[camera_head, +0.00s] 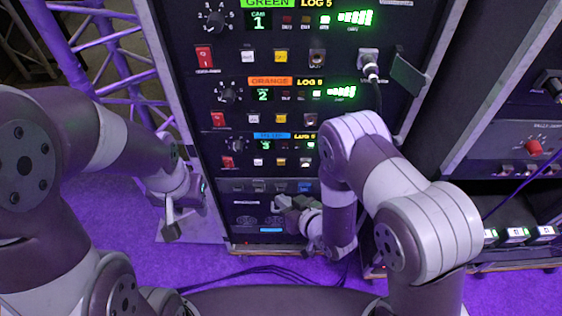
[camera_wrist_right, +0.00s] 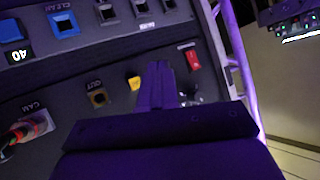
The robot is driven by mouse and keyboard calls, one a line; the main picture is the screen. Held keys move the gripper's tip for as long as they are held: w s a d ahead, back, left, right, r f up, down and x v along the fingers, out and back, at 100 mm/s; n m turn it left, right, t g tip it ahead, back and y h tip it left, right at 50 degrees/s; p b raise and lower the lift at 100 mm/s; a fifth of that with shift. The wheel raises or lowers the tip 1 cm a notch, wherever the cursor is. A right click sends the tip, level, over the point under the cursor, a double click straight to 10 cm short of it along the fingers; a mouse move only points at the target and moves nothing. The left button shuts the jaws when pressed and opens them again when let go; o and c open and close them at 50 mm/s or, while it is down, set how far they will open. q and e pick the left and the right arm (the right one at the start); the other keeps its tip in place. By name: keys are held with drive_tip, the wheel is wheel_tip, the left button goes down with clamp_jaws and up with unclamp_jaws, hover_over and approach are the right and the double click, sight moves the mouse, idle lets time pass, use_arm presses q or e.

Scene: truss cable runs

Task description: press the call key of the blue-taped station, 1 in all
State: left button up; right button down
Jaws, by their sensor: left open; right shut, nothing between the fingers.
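The blue-taped station is the third panel down in the head view, with a blue tape strip (camera_head: 271,135) and a green 3. Below the tape sit a red rocker (camera_head: 228,162), a white key (camera_head: 258,161) and a yellow key (camera_head: 280,161); their lettering is too small to read. My right gripper (camera_head: 281,203) is shut and empty, low in front of the rack. In the right wrist view its fingers (camera_wrist_right: 162,82) lie between a yellow key (camera_wrist_right: 134,83) and a red rocker (camera_wrist_right: 193,60), covering what is there; contact cannot be told. My left gripper (camera_head: 172,228) is open, left of the rack.
Green-taped (camera_head: 268,3) and orange-taped (camera_head: 270,81) stations sit above. Below is a key row with a blue key (camera_head: 305,187), marked CLEAR in the wrist view (camera_wrist_right: 63,22). My right arm hides the blue station's right end. A second rack (camera_head: 500,130) stands right; purple truss left.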

drive_tip(key=b, duration=0.1)
approach(274, 165)
wheel_tip(274, 165, down, 2)
drive_tip(key=a, duration=0.3)
drive_tip(key=shift+w+d+f, duration=0.1)
drive_tip(key=shift+w, duration=0.35)
drive_tip(key=shift+w+d+f, duration=0.1)
drive_tip(key=shift+w+d, duration=0.05)
drive_tip(key=shift+w, duration=0.35)
drive_tip(key=shift+w+b, duration=0.1)
drive_tip(key=shift+b, duration=0.2)
idle(0.7)
drive_tip(key=shift+w, duration=0.3)
drive_tip(key=shift+w+r, duration=0.1)
drive_tip(key=shift+w, duration=0.3)
idle(0.5)
drive_tip(key=shift+s, duration=0.8)
